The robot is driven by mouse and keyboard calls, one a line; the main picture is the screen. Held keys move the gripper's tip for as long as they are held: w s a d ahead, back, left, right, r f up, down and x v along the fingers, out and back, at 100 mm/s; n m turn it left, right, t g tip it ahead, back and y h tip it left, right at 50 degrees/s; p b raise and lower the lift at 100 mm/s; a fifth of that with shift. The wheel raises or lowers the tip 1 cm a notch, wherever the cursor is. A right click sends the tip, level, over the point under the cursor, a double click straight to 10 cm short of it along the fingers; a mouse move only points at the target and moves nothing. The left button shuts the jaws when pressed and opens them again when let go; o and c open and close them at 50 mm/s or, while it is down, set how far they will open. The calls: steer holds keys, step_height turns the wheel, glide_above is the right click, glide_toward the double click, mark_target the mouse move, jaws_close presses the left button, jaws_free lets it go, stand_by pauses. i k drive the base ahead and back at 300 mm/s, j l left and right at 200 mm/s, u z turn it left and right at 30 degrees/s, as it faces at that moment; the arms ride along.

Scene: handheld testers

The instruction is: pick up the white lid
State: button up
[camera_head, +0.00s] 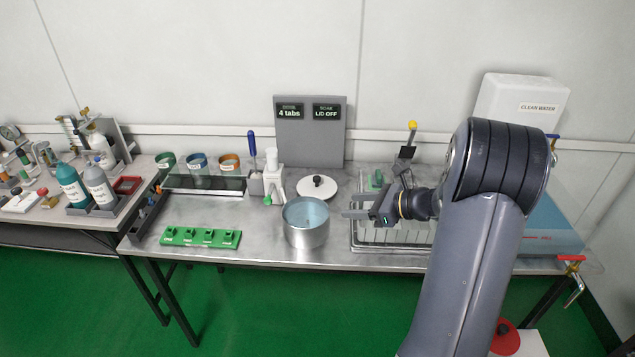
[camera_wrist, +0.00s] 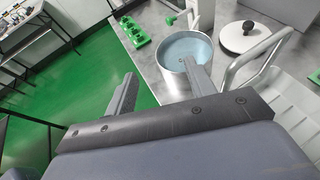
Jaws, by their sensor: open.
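The white lid (camera_head: 317,187) is a round disc with a dark knob in its middle. It lies flat on the metal bench behind the pot, and it also shows at the upper right of the wrist view (camera_wrist: 245,38). The open metal pot (camera_head: 306,222) holds light blue liquid; it shows in the wrist view (camera_wrist: 187,58) too. My gripper (camera_head: 345,214) is open, with nothing seen between its fingers. It is just right of the pot, and to the right of and in front of the lid. In the wrist view my gripper (camera_wrist: 163,88) has its fingers apart, one fingertip overlapping the pot's near side.
A wire rack and tray (camera_head: 385,236) lie under my arm. A green tab strip (camera_head: 200,238) is at the bench's left front. A white dispenser (camera_head: 273,178) stands left of the lid. A grey panel (camera_head: 310,130) reading "4 tabs" and "LID OFF" stands behind.

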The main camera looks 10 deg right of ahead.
mark_target(323, 188)
steer(key=i+l, duration=0.2)
steer(key=i, duration=0.2)
steer(key=i+l, duration=0.2)
steer(key=i, duration=0.2)
